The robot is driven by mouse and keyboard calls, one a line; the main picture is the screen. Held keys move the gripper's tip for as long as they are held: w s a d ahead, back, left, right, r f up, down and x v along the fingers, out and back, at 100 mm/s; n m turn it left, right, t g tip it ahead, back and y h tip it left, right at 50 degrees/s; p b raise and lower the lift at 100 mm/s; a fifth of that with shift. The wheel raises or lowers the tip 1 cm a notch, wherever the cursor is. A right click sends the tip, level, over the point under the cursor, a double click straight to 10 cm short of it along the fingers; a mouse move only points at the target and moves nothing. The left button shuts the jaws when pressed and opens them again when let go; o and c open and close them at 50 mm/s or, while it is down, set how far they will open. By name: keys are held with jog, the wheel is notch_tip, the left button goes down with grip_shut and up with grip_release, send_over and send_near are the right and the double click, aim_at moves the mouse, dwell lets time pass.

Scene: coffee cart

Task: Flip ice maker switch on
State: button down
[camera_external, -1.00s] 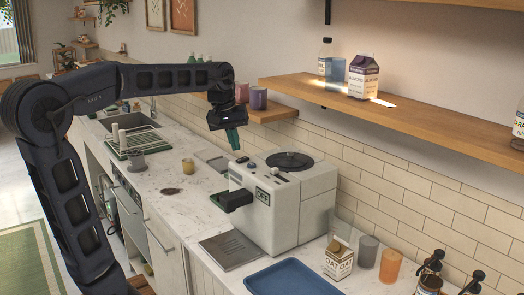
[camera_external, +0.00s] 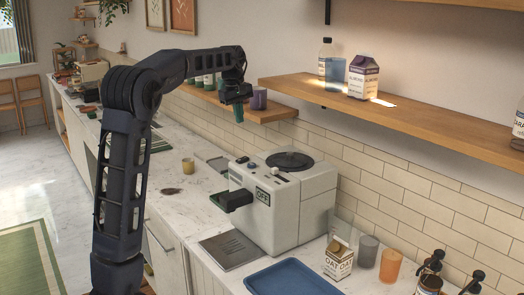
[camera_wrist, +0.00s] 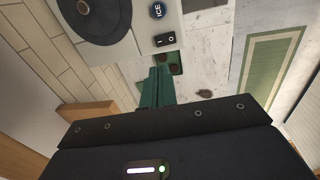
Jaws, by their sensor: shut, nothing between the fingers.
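The white ice maker (camera_external: 305,215) stands on the counter, with a round dark lid on top and a label reading OFF (camera_external: 263,197) on its front. In the wrist view its black rocker switch (camera_wrist: 165,39) sits beside a round blue ICE button (camera_wrist: 157,11). My gripper (camera_external: 239,115) has green fingers pointing down and is raised above the back left of the ice maker, apart from it. In the wrist view the fingertips (camera_wrist: 160,72) are together and empty, just below the switch in the picture.
A wooden shelf (camera_external: 400,98) with a carton and bottle hangs at the right. A lower shelf (camera_external: 262,113) with cups is close behind my gripper. A blue tray (camera_external: 290,279), an oat carton (camera_external: 338,260) and cups stand in front of the ice maker. A yellowish cup (camera_external: 188,166) stands left.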

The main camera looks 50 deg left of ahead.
aim_at(245, 157)
jog(key=shift+w+a, duration=0.15)
jog(key=shift+a, duration=0.15)
jog(key=shift+f, duration=0.1)
jog(key=f, duration=0.4)
jog(key=w+f, duration=0.1)
jog(key=f, duration=0.4)
jog(key=w+f, duration=0.1)
jog(key=f, duration=0.3)
jog(key=shift+f, duration=0.35)
